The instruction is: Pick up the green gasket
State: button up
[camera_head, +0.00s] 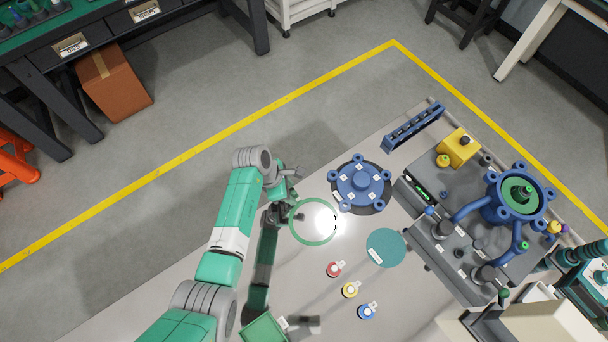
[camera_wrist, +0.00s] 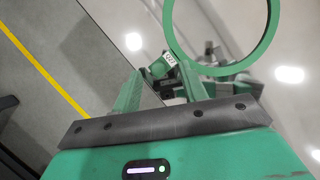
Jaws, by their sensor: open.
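The green gasket (camera_head: 313,244) is a thin green ring. In the head view it shows flat-on over the pale tabletop, just right of my gripper (camera_head: 284,212). In the wrist view the gasket (camera_wrist: 222,70) shows at the top, beyond and to the right of my gripper (camera_wrist: 160,76). The two green fingers stand apart, and neither is closed on the ring. The ring's near-left edge passes close to the right finger; whether they touch I cannot tell. A small white tag (camera_wrist: 170,58) shows between the fingertips. The top of the ring is cut off in the wrist view.
A blue flanged part (camera_head: 360,183) lies right of the gasket, with a teal disc (camera_head: 385,248) below it. Red (camera_head: 333,269), yellow (camera_head: 350,289) and blue (camera_head: 367,312) small pieces stand in front. A grey test rig (camera_head: 470,235) fills the right.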

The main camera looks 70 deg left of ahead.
jog(key=shift+w+f, duration=0.25)
jog(key=shift+f, duration=0.1)
grip_shut()
jog(key=shift+r, duration=0.1)
